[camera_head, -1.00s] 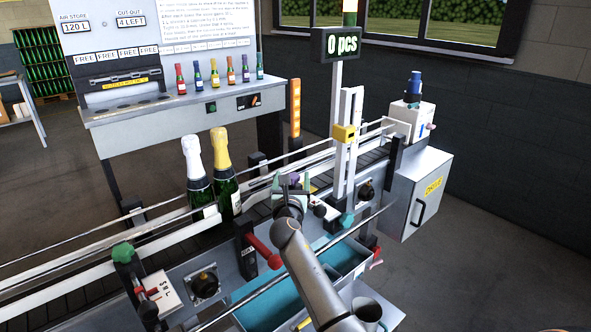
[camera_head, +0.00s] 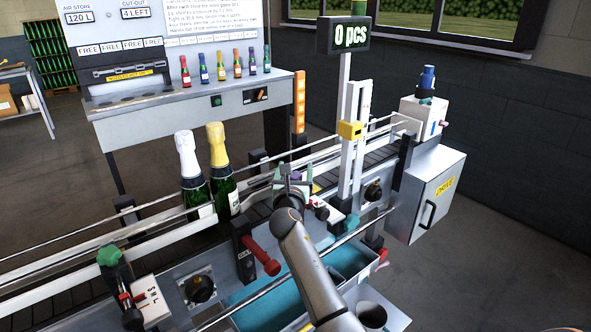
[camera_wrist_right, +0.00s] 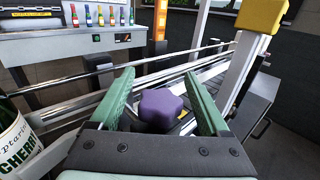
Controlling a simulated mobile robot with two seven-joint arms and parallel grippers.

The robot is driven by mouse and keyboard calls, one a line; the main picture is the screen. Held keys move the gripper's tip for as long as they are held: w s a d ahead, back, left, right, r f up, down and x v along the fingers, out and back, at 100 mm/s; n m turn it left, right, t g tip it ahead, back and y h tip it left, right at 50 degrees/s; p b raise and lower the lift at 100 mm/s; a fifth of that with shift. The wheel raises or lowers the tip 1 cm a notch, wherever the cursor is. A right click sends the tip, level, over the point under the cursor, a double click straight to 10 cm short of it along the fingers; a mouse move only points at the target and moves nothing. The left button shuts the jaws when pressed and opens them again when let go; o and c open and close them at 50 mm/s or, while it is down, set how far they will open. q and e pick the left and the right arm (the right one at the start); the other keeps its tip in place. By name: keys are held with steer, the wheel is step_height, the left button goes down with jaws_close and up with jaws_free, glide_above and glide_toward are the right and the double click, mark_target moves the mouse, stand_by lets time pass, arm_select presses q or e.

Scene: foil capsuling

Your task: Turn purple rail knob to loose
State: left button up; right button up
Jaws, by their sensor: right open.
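The purple rail knob (camera_wrist_right: 162,107) sits at the conveyor's near side, between the two green fingers of my right gripper (camera_wrist_right: 160,103) in the right wrist view. The fingers are open, with a gap on both sides of the knob. In the head view only a bit of the purple knob (camera_head: 294,174) shows, mostly hidden behind my right gripper (camera_head: 292,186). The knob's pointer or scale is not readable here. My left gripper is not in view.
Two bottles, one white-topped (camera_head: 193,178) and one gold-topped (camera_head: 222,172), stand on the conveyor left of my gripper. A red lever (camera_head: 262,256), a green knob (camera_head: 108,256) and a yellow block (camera_head: 350,130) are nearby. Rails run along the belt.

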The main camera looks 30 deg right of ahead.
jaws_close()
stand_by(0.6)
